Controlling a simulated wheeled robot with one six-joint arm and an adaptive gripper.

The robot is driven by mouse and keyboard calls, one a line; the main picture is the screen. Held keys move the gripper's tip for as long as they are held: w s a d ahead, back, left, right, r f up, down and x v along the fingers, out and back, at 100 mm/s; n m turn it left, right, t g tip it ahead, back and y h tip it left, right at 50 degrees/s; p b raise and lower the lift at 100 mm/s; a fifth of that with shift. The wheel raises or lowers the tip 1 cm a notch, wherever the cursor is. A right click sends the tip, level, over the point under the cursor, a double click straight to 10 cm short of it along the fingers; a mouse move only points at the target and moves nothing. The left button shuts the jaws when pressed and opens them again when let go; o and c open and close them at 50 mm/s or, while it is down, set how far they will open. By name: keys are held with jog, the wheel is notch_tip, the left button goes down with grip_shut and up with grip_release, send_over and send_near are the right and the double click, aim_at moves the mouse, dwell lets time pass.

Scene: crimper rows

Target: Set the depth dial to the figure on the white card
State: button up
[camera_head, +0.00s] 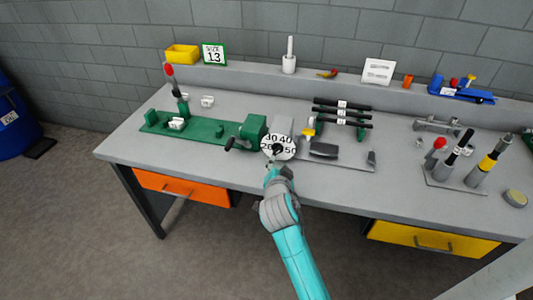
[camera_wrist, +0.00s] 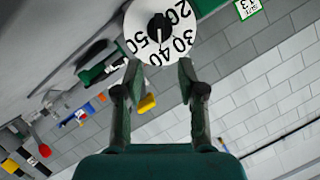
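The depth dial (camera_head: 291,142) is a white disc with black figures 20, 30, 40 and 50, on the front of a grey block. In the wrist view the dial (camera_wrist: 139,19) shows a dark knob (camera_wrist: 160,27) at its middle. My gripper (camera_head: 274,164) is just in front of the dial's lower edge. In the wrist view my gripper (camera_wrist: 160,68) is open, its two fingers apart and empty, with the knob beyond the gap. A white card (camera_head: 378,71) stands on the back ledge; its print is too small to read. A green-edged card (camera_head: 214,54) reads SIZE 13.
A green machine (camera_head: 203,129) with a dark handle stands left of the dial. Black rods (camera_head: 342,112) on a rack and a dark block (camera_head: 323,150) are close on the right. Upright tools (camera_head: 457,150) stand farther right. The bench front left of the dial is clear.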

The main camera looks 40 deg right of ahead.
aim_at(278, 152)
jog(key=x, duration=1)
jog(key=shift+w+d, duration=0.1)
jog(key=shift+w, duration=0.05)
grip_shut()
